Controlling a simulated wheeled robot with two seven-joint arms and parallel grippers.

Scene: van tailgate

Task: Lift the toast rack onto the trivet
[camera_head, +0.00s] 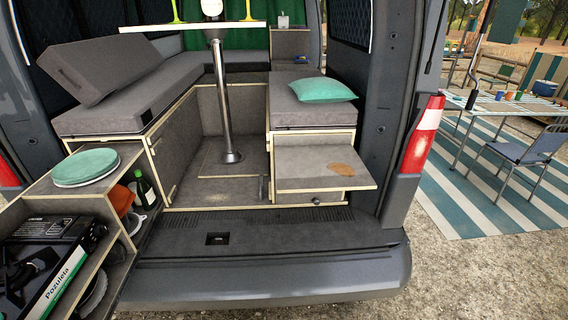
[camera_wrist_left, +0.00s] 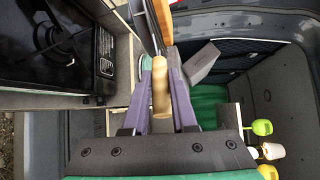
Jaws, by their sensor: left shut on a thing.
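In the left wrist view, my left gripper (camera_wrist_left: 160,62) has its two purple fingers closed around a pale wooden, rounded handle-like piece (camera_wrist_left: 160,92). It appears to be part of the toast rack; the rest of the rack is hard to make out. Neither gripper shows in the head view, and no toast rack can be picked out there. A flat brown patch, perhaps the trivet (camera_head: 342,169), lies bare on the grey pull-out shelf at the right of the van's opening. My right gripper is in neither view.
A black camping stove (camera_head: 45,260) sits on the left pull-out unit, beside a round green-topped item (camera_head: 86,167) and a dark bottle (camera_head: 144,190). A table on a metal post (camera_head: 224,100) stands inside the van. The dark sill (camera_head: 270,235) is clear.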

